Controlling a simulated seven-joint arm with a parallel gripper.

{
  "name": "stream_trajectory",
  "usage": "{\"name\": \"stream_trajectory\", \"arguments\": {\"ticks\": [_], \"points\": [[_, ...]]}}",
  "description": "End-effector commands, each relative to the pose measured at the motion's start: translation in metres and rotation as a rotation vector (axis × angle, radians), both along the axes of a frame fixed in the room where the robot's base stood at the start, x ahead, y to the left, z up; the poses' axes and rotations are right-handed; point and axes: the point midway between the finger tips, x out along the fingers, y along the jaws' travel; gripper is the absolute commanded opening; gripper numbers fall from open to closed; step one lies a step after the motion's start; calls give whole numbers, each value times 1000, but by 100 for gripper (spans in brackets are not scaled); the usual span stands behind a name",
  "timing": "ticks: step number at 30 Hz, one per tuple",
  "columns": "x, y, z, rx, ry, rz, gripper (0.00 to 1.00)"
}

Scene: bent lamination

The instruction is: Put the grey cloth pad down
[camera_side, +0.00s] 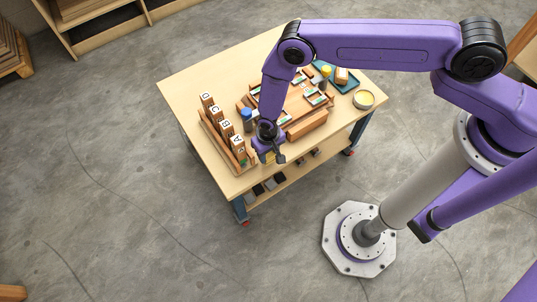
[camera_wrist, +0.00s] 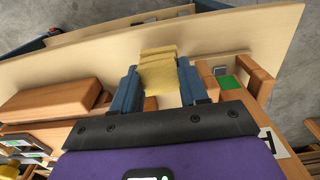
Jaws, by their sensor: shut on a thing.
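My gripper (camera_wrist: 158,82) is shut on a yellow, layered, cloth-like pad (camera_wrist: 158,72), held between its two blue fingers. The pad looks yellow, not grey. Beyond it is the bare pale edge of the table top (camera_wrist: 100,48); I cannot tell whether the pad touches the table. In the side view my gripper (camera_side: 271,157) is low at the table's front edge, right of the lettered rack, and the pad is mostly hidden there. A small grey square (camera_wrist: 220,70) shows right of the fingers, by a green square (camera_wrist: 229,82); I cannot tell what it is.
A wooden rack (camera_side: 217,140) with upright lettered blocks stands close left of my gripper. A wooden block (camera_side: 307,125) lies to the right. Behind are a blue-capped jar (camera_side: 247,115), a teal tray (camera_side: 345,86) and a round tin (camera_side: 363,99). The table's far left (camera_side: 195,80) is clear.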

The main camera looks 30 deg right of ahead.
Motion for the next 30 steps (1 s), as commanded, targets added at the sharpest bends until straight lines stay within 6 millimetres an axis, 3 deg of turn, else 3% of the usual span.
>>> {"name": "stream_trajectory", "arguments": {"ticks": [6,19,20,30], "points": [[-1,0,-20,1,1,-1,13],[-1,-1,-24,0,1,-1,13],[-1,-1,-23,1,1,-1,53],[-1,0,-20,1,0,-1,54]]}}
